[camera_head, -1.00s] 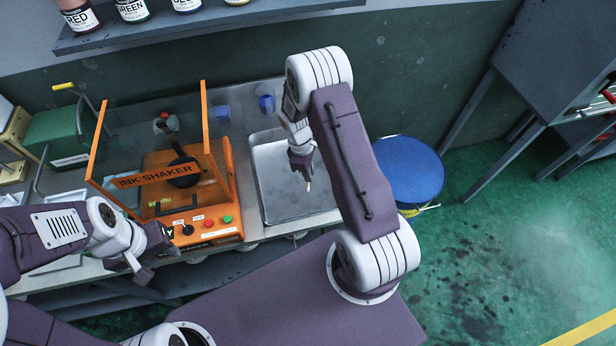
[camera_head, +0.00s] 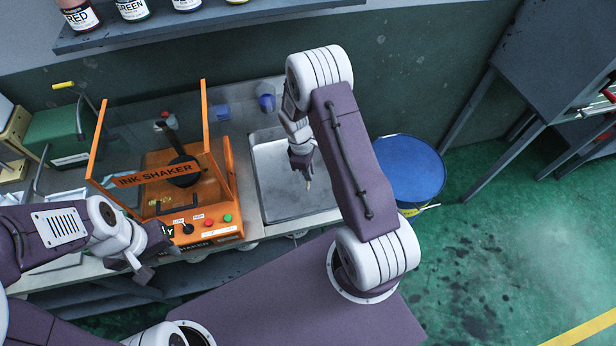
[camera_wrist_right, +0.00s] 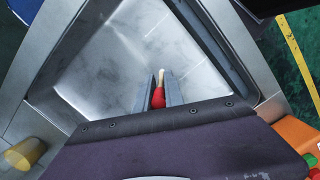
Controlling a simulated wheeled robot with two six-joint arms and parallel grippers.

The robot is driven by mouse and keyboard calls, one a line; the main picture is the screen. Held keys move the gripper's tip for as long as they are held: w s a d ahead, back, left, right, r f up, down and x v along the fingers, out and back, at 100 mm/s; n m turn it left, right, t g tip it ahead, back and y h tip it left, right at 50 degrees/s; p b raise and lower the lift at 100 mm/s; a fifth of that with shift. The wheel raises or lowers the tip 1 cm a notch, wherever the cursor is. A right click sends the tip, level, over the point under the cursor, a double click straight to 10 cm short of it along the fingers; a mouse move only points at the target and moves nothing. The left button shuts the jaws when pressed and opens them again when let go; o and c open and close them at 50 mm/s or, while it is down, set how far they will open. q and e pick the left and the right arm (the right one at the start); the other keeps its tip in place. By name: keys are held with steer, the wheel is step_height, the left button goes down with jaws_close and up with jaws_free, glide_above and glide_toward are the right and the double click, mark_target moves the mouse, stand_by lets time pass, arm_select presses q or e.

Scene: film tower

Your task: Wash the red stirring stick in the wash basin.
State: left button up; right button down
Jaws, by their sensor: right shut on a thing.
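The red stirring stick (camera_wrist_right: 158,97) has a red end and a pale tip. In the right wrist view it sits between the two fingers of my right gripper (camera_wrist_right: 161,92), which is shut on it. In the head view its pale tip (camera_head: 308,186) points down below my right gripper (camera_head: 305,172), over the wash basin (camera_head: 262,190). The basin is a shallow metal tray. I cannot tell whether the tip touches its floor. My left gripper (camera_head: 156,262) is open and empty, in front of the ink shaker.
The orange ink shaker (camera_head: 222,232) stands left of the basin. A blue-lidded drum (camera_head: 410,165) is on the right, behind my right arm. A shelf of ink bottles (camera_head: 134,8) runs along the back. A yellow cup (camera_wrist_right: 24,154) shows in the wrist view.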

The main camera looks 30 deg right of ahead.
stand_by(0.4)
step_height(320, 180, up, 12)
steer(key=p, duration=1)
steer(key=shift+f, duration=0.1)
stand_by(1.8)
